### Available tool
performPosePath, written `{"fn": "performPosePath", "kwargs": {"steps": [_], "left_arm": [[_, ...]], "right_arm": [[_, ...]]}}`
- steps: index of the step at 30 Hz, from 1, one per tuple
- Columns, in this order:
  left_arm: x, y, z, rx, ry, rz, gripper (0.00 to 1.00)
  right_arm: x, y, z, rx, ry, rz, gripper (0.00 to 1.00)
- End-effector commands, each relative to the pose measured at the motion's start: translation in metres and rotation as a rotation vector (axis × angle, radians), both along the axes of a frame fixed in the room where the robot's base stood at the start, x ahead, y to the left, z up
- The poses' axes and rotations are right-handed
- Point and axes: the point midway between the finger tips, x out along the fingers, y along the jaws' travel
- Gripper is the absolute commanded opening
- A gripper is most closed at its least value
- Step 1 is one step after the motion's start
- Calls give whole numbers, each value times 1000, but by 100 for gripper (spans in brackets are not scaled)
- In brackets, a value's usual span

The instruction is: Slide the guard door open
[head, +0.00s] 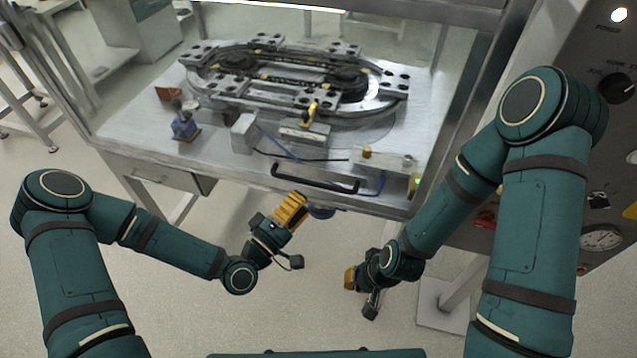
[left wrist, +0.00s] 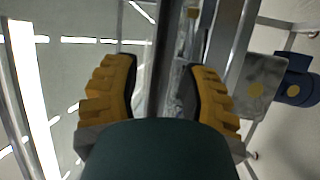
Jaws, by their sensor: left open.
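The guard door appears as a clear panel in a metal frame across the front of the machine; its glass is hard to make out. A black bar handle (head: 315,182) runs along its low front edge in the head view. My left gripper (head: 293,206) is open, just below and in front of the handle. In the left wrist view its yellow fingers (left wrist: 160,92) stand apart, with a dark bar (left wrist: 164,55), probably the handle, between them in the picture; contact cannot be told. My right gripper (head: 352,283) hangs low, right of the left one; its fingers are mostly hidden.
Behind the panel, an oval ring track (head: 290,75) sits on a metal table. A control panel (head: 610,130) with knobs and a gauge stands at the right. The floor in front is clear.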

Motion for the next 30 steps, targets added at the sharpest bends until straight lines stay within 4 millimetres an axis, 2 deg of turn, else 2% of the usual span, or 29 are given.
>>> {"fn": "performPosePath", "kwargs": {"steps": [6,12,24,25,28,29,30], "left_arm": [[29,-27,7,0,-1,-3,43],[46,-40,10,2,0,-1,43],[50,-44,12,1,2,-1,43],[50,-44,12,1,2,-1,39],[50,-44,12,1,2,-1,4],[50,-44,12,1,1,-1,0],[50,-44,12,1,1,-1,0]], "right_arm": [[0,0,-2,0,-1,0,0],[1,0,-3,0,-1,0,0],[1,0,-3,0,-1,0,0],[1,0,-3,0,-1,0,0],[1,0,-3,0,-1,0,0],[1,0,-3,0,-1,0,0],[1,0,-3,0,-1,0,0]]}}
